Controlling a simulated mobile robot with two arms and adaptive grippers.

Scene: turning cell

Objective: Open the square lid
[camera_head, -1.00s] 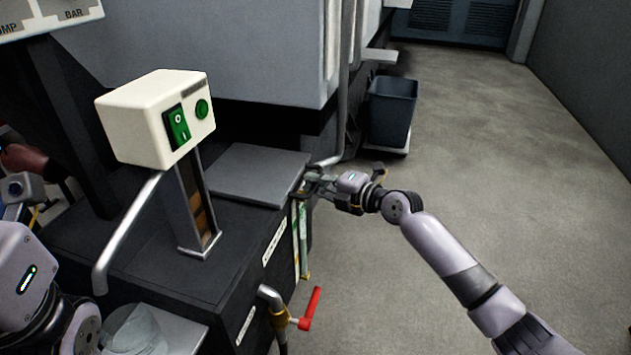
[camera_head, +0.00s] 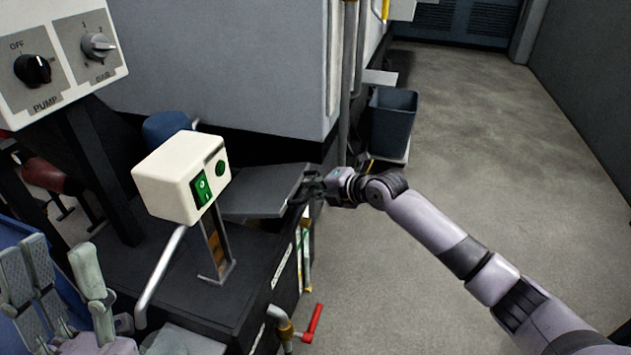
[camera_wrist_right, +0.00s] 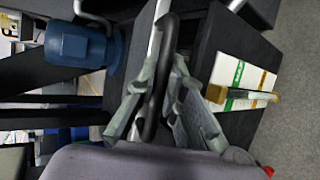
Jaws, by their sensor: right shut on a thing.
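The square lid (camera_head: 262,190) is a dark grey flat plate on top of the black cabinet, behind the white switch box. It is tilted, with its right side raised. My right gripper (camera_head: 308,186) is at the lid's right edge. In the right wrist view the fingers (camera_wrist_right: 160,105) are shut on a black curved handle (camera_wrist_right: 158,88), and the lid appears nearly edge-on. The switch box hides part of the lid's left side. My left gripper (camera_head: 68,275) is at the lower left, its fingers apart with nothing seen between them, away from the lid.
The white switch box (camera_head: 178,180) with green switches stands on a post close to the lid. A red-handled valve (camera_head: 312,322) sticks out below at the cabinet's front. A blue motor (camera_wrist_right: 75,45) is beside the cabinet. A grey bin (camera_head: 392,120) stands behind; the floor at right is free.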

